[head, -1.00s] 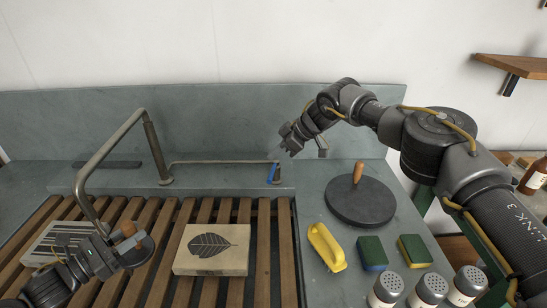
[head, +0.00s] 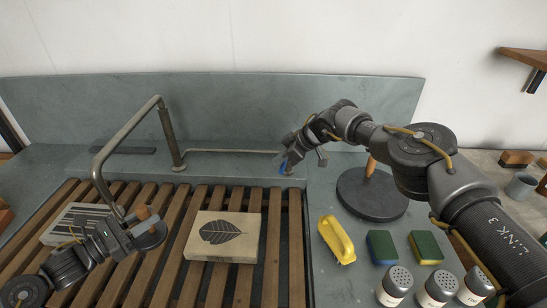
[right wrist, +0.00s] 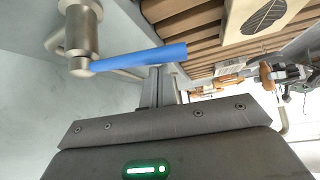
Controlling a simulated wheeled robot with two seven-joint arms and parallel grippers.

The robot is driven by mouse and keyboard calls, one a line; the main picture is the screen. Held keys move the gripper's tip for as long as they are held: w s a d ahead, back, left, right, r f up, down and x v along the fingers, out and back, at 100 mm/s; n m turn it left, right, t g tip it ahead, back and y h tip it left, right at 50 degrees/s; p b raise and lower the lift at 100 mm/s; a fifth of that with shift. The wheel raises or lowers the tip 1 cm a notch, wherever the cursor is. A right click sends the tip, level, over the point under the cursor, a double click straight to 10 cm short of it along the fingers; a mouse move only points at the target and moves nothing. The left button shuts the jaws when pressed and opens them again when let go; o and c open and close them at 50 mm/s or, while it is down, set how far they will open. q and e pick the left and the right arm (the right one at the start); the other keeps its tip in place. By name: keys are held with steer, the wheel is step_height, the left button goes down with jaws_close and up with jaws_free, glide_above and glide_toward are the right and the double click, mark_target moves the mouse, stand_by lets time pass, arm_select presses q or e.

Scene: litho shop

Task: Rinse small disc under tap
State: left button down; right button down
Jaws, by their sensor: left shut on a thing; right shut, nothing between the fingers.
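The small disc (head: 153,239) is dark with a wooden knob (head: 142,213). My left gripper (head: 129,229) is shut on it and holds it above the slatted rack, close to the lower end of the bent metal tap spout (head: 96,168). I see no water stream. A valve with a blue lever (head: 284,169) is at the back of the counter. My right gripper (head: 289,160) is shut and empty, right at the lever. In the right wrist view the blue lever (right wrist: 140,57) crosses at the fingertips (right wrist: 157,72); I cannot tell whether they touch.
A leaf-printed block (head: 222,236) and a striped block (head: 78,222) lie on the wooden slats (head: 272,245). To the right are a large disc with a handle (head: 365,198), a yellow brush (head: 336,240), two sponges (head: 382,247) and several shakers (head: 395,284).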

arm_select(q)
steer(key=shift+r, duration=0.15)
arm_select(e)
steer(key=shift+s+d+f, duration=0.1)
steer(key=shift+s+d, duration=0.05)
steer(key=shift+d, duration=0.25)
steer(key=shift+d, duration=0.15)
steer(key=shift+s+d, duration=0.1)
steer(key=shift+d, duration=0.8)
steer(key=shift+a, duration=0.2)
